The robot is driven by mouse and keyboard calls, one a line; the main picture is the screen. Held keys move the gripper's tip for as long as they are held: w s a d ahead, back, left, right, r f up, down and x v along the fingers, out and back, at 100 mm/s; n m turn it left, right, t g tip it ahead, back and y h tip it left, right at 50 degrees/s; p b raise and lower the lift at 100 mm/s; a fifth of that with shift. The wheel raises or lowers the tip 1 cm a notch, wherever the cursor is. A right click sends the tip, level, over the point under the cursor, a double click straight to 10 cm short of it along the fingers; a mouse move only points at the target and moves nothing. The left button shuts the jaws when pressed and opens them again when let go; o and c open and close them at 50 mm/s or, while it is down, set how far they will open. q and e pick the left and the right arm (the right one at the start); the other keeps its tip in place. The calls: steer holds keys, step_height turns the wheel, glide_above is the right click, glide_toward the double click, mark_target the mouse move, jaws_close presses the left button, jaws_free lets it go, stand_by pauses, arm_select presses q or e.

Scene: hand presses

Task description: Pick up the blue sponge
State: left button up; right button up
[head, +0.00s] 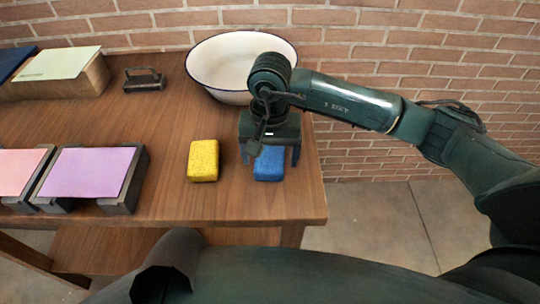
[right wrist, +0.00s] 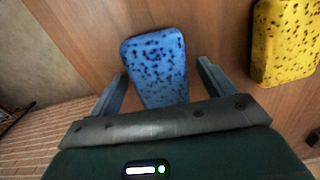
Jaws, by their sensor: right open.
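The blue sponge (head: 269,165) lies flat on the wooden table near its front right corner. My right gripper (head: 273,160) is over it, with the fingers on either side of it in the head view, and hides its far part. In the right wrist view the blue sponge (right wrist: 157,65) shows between and beyond the two open fingers of the right gripper (right wrist: 162,85). Gaps show on both sides, the left one narrow. I cannot tell how high the fingertips are above the table. My left gripper is not in view.
A yellow sponge (head: 203,160) lies just left of the blue one. A white basin (head: 215,65) stands behind. Purple (head: 88,172) and pink (head: 20,172) sheets lie on blocks at left, and a dark press (head: 143,79) sits at the back. The table edge (head: 318,190) is close on the right.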

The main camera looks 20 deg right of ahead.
mark_target(270, 154)
steer(key=c, duration=1.1)
steer(key=shift+o, duration=0.2)
step_height(270, 154, up, 10)
steer(key=shift+b, duration=0.65)
steer(key=o, duration=0.4)
steer(key=shift+c, duration=1.6)
